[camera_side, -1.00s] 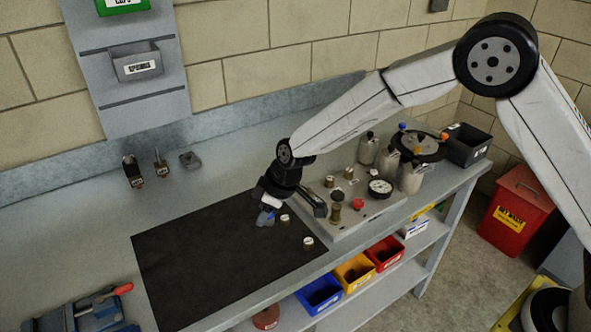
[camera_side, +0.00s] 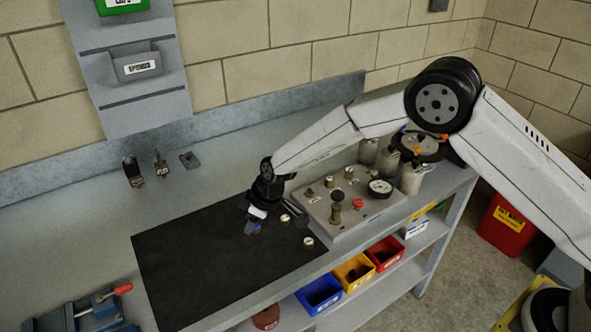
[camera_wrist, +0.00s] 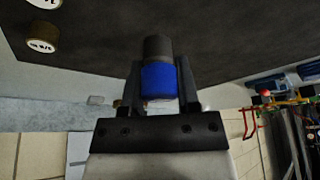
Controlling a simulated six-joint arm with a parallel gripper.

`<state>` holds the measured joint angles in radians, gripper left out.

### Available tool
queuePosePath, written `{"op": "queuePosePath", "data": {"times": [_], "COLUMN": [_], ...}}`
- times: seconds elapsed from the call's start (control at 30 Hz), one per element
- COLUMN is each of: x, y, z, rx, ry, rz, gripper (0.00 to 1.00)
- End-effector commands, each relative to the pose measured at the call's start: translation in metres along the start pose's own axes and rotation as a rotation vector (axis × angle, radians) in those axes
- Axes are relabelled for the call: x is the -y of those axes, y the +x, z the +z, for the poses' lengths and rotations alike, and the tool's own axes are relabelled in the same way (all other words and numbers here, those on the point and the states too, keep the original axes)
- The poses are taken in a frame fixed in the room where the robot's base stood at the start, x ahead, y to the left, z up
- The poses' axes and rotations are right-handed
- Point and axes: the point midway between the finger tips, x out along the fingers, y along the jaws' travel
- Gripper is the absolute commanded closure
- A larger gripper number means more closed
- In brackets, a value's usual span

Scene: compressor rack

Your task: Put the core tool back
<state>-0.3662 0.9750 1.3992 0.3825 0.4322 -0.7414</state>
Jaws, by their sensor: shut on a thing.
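The core tool, a blue cylinder with a dark grey end, shows in the wrist view (camera_wrist: 158,82) between both fingers of my gripper (camera_wrist: 160,72). My gripper is shut on its blue part, and the grey end sticks out beyond the fingers. In the side view my gripper (camera_side: 258,214) is over the right part of the black mat (camera_side: 200,262). Only a small bit of blue shows there, and I cannot tell how high the tool is above the mat. A small grey block (camera_side: 190,160) lies at the back of the bench; its top is too small to read.
Two brass caps (camera_side: 285,219) (camera_side: 307,243) stand on the mat close to my gripper. A grey manifold block (camera_side: 325,215) with a gauge (camera_side: 380,187) is to the right. Two small fittings (camera_side: 133,171) (camera_side: 161,164) stand at back left. A vise (camera_side: 95,312) is at front left.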

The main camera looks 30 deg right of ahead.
Motion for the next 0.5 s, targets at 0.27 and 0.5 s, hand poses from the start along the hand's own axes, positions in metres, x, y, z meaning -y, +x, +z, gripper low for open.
{"op": "queuePosePath", "data": {"times": [0.27,0.5], "x": [0.0,0.0], "y": [0.023,0.023], "z": [0.01,0.01], "rx": [0.001,0.001], "ry": [0.001,0.0], "rz": [-0.001,-0.001], "gripper": [1.0,1.0]}}
